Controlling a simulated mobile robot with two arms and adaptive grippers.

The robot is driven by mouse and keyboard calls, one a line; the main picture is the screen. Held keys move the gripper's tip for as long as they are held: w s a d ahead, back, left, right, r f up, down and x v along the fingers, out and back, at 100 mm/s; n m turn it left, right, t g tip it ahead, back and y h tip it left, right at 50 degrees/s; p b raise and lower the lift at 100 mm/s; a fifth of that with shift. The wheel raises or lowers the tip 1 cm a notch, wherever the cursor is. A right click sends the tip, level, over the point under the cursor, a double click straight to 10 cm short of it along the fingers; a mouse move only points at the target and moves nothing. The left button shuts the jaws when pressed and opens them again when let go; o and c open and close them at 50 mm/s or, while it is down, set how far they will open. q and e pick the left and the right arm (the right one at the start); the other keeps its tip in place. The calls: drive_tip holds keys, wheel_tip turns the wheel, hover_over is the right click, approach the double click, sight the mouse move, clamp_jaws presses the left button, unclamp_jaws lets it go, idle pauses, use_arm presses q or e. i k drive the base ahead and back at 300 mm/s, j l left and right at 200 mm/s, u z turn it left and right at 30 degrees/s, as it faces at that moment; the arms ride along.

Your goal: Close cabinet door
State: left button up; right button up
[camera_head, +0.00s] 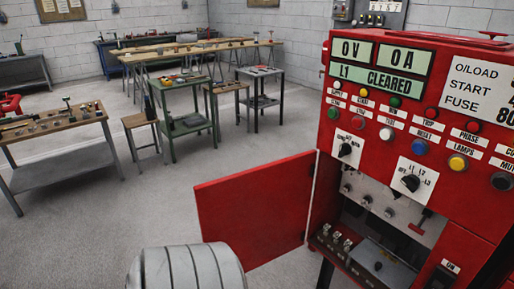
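The red cabinet (425,110) stands at the right, with display panels, buttons and rotary switches on its upper front. Its red door (255,208) is open and swung out to the left, with the hinge side by the cabinet's left edge. The open compartment (385,215) shows switches and a dark block inside. A light grey ribbed rounded part, which looks like one of my arm links, shows at the bottom, in front of the door's lower left. Neither of my grippers is in view.
A workbench with tools (55,125) stands at the left. A green table (187,105), small stools and a long wooden workbench (200,50) stand farther back. The grey floor (110,225) left of the door is clear.

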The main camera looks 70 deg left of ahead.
sight(261, 212)
drive_tip(key=j, duration=0.45)
drive_tip(key=k+j+z, duration=0.15)
drive_tip(key=j, duration=0.75)
drive_tip(key=j+z, duration=0.1)
drive_tip(key=j, duration=0.35)
drive_tip(key=k+j, duration=0.15)
drive_tip(key=j, duration=0.3)
drive_tip(key=k+j+z, duration=0.15)
drive_tip(key=j, duration=0.75)
drive_tip(key=k+j+z, duration=0.1)
drive_tip(key=j, duration=0.35)
drive_tip(key=k, duration=0.05)
